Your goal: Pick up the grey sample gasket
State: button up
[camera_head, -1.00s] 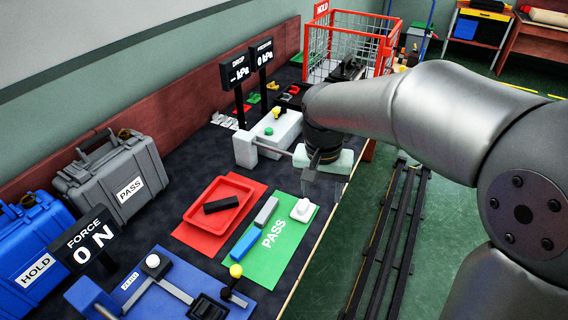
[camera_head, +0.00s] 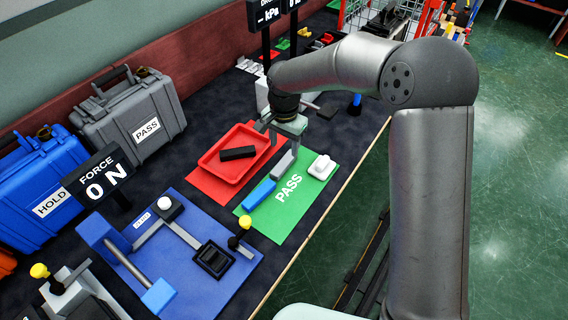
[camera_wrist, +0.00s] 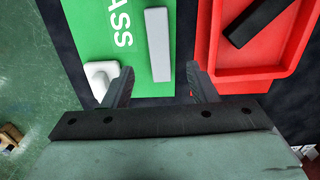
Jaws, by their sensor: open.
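The grey sample gasket (camera_head: 284,163) is a light grey bar lying on the green PASS mat (camera_head: 291,210). It also shows in the wrist view (camera_wrist: 159,45), upright in the picture near the mat's right edge. My gripper (camera_wrist: 160,76) is open and empty. Its fingers lie on either side of the gasket's near end in the wrist view, apart from it. In the head view my gripper (camera_head: 280,128) is above the mat's far end, partly hiding the gasket's far end. I cannot tell the exact height.
A red tray (camera_head: 212,171) with a black bar (camera_head: 238,153) lies left of the gasket. A blue bar (camera_head: 259,194) and a white block (camera_head: 322,167) are on the green mat. A blue force fixture (camera_head: 185,225) stands nearer, and a PASS case (camera_head: 130,115) behind.

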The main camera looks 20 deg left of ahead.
aim_at(284, 162)
jog(key=shift+s+f+p, duration=0.1)
jog(key=shift+f+p, duration=0.3)
jog(key=shift+f, duration=2.95)
jog(key=c, duration=1.1)
